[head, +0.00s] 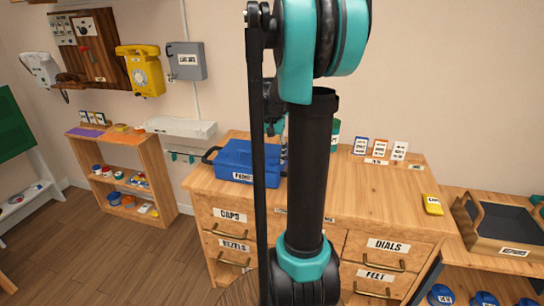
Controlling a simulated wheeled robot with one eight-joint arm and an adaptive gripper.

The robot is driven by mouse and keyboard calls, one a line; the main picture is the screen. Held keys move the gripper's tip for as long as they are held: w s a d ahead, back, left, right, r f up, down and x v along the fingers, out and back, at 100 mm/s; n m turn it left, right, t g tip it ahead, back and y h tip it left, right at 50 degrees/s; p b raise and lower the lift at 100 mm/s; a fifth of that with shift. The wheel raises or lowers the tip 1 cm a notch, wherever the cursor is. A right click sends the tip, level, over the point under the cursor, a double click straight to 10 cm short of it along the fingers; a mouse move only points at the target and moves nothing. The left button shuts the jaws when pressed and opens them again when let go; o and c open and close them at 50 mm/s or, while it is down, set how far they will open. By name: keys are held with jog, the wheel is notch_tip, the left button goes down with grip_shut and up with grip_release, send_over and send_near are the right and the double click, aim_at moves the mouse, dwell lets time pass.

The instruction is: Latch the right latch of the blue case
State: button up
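The blue case (238,160) stands on the left part of the wooden cabinet top, with a white label on its front and a dark handle at its left end. Its right end is covered by my arm, so I cannot make out the right latch or whether it is open or closed. My arm rises through the middle of the view. Some dark and teal parts of it show just behind the upright link, above the case's right end. My gripper's fingers are hidden behind the arm, so I cannot see whether they touch the case.
The wooden cabinet top (375,185) is mostly clear right of my arm, with small cards (380,148) at the back and a yellow box (432,204) near the right edge. A dark tray (505,222) stands farther right. A low shelf (120,175) stands left.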

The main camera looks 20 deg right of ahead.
notch_tip(320, 180, up, 12)
dwell(0.7)
dwell(0.4)
jog(key=s+a+f+n+t, duration=0.1)
jog(key=s+a+f+n, duration=0.1)
jog(key=s+a+f, duration=0.2)
jog(key=s+a+f+n+t, duration=0.1)
jog(key=s+a+f+n, duration=0.2)
jog(key=s+f, duration=0.5)
jog(key=s+a+f+n+t, duration=0.2)
jog(key=s+a+f, duration=0.2)
jog(key=s+f, duration=0.3)
notch_tip(320, 180, down, 3)
jog(key=shift+a+r, duration=0.1)
jog(key=shift+a, duration=0.25)
